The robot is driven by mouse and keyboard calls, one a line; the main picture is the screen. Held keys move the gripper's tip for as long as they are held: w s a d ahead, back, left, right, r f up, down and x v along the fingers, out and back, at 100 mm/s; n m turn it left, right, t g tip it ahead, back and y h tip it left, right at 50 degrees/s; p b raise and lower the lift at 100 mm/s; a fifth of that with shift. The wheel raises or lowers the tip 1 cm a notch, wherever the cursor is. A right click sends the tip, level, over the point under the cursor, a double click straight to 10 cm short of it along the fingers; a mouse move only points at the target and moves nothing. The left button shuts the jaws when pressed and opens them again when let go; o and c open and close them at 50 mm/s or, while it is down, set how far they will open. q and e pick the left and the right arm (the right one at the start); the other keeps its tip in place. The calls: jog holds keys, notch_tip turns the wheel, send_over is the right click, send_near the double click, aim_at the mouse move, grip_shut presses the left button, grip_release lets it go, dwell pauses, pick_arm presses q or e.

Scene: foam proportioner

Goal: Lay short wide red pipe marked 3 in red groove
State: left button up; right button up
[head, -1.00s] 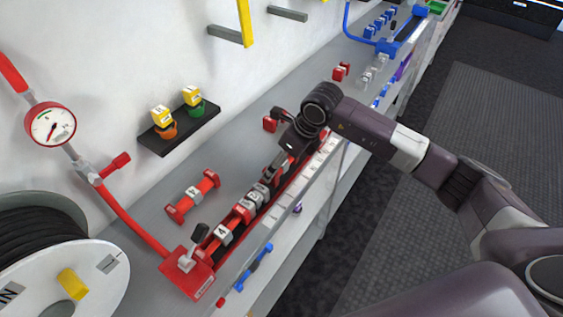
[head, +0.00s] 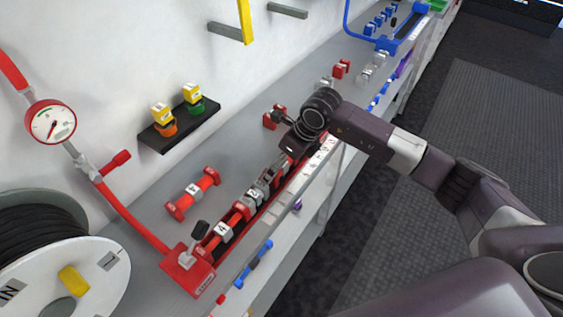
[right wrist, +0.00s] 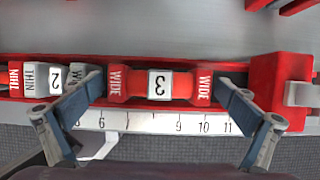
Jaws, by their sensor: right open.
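The short red pipe marked 3 (right wrist: 159,85), with WIDE on both end collars, lies lengthwise along the red groove (right wrist: 225,100) in the right wrist view. It appears to sit in the groove, between a grey pipe marked 2 (right wrist: 48,80) and the red end block (right wrist: 278,85). My right gripper (right wrist: 161,96) is open, with one finger near each end of the pipe. In the head view my right gripper (head: 285,160) is over the far part of the groove and hides the pipe. My left gripper is not in view.
A red pipe marked 4 (head: 222,230) is in the groove's near end, by a red block with a lever (head: 188,268). Another red pipe (head: 193,192) lies loose on the grey bench beside the groove. A numbered scale (right wrist: 150,122) runs along the groove's front edge.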

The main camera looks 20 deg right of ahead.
jog(key=b+v, duration=0.3)
jog(key=v, duration=0.9)
jog(key=shift+r, duration=0.15)
